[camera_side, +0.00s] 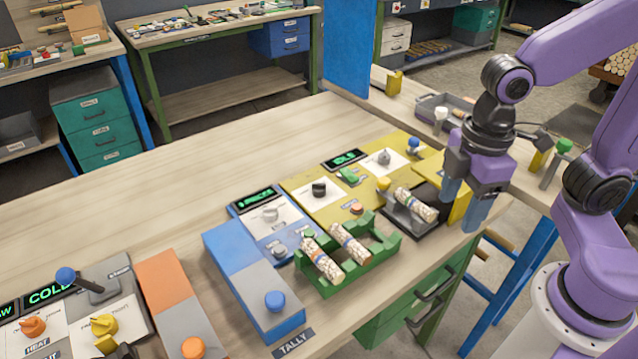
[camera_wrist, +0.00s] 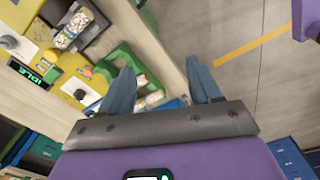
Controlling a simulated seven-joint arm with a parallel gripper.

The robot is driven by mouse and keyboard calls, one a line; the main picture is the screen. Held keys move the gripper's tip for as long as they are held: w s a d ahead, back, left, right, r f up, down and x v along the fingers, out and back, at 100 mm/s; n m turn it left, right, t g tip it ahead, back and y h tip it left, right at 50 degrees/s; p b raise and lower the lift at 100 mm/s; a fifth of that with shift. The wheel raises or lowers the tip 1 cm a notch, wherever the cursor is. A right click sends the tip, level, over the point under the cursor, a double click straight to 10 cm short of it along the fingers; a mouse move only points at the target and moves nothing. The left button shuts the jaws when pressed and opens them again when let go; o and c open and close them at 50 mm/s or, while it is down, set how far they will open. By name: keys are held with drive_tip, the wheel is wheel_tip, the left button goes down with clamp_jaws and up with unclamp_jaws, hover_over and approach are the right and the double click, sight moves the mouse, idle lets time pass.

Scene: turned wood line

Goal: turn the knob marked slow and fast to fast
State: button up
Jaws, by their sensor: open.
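A yellow panel (camera_side: 330,212) carries a black knob (camera_side: 319,188) and a grey knob (camera_side: 384,157), each on a white plate. A blue panel (camera_side: 232,262) to the left has a pale knob (camera_side: 270,214) on a white plate. The plate lettering is too small to read, so I cannot tell which knob is marked slow and fast. In the wrist view the black knob (camera_wrist: 80,94) and another dark knob (camera_wrist: 8,42) show at the left. My gripper (camera_side: 461,208) is open and empty, to the right of the panels near the bench edge; its fingers also show in the wrist view (camera_wrist: 161,66).
A green rack (camera_side: 345,280) holds patterned wood pieces in front of the panels. Blue and orange buttons (camera_side: 193,347) and a lever (camera_side: 90,285) stand at the left. The bench behind is clear.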

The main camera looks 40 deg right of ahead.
drive_tip(key=w+a+r+n, duration=0.1)
drive_tip(key=w+a, duration=0.4)
drive_tip(key=w, duration=0.6)
drive_tip(key=n, duration=0.3)
hover_over(319, 184)
wheel_tip(319, 184, down, 2)
wheel_tip(319, 184, down, 17)
drive_tip(key=shift+w+f, duration=0.1)
drive_tip(key=shift+f, duration=0.05)
drive_tip(key=shift+m, duration=0.3)
drive_tip(key=c, duration=1)
